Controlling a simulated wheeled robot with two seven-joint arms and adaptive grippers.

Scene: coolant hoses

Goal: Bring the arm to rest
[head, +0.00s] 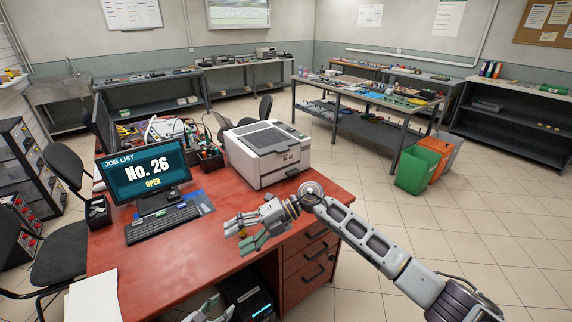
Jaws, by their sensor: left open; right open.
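My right gripper (241,234) is open and empty. It is over the front right part of the red desk (150,265), in front of the white printer-like machine (268,155) and apart from it. Its arm reaches in from the lower right. My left gripper (212,308) is open at the bottom edge of the head view, low by the desk's front edge. Only its tip part shows and the rest of that arm is out of the picture. I see nothing held in either gripper.
A monitor (147,178) reading "JOB LIST No. 26 OPEN" and a keyboard (162,223) stand on the desk. Drawers (312,262) and a dark computer case (252,296) are close under my grippers. Green and orange bins (417,170) stand behind. The tiled floor at right is clear.

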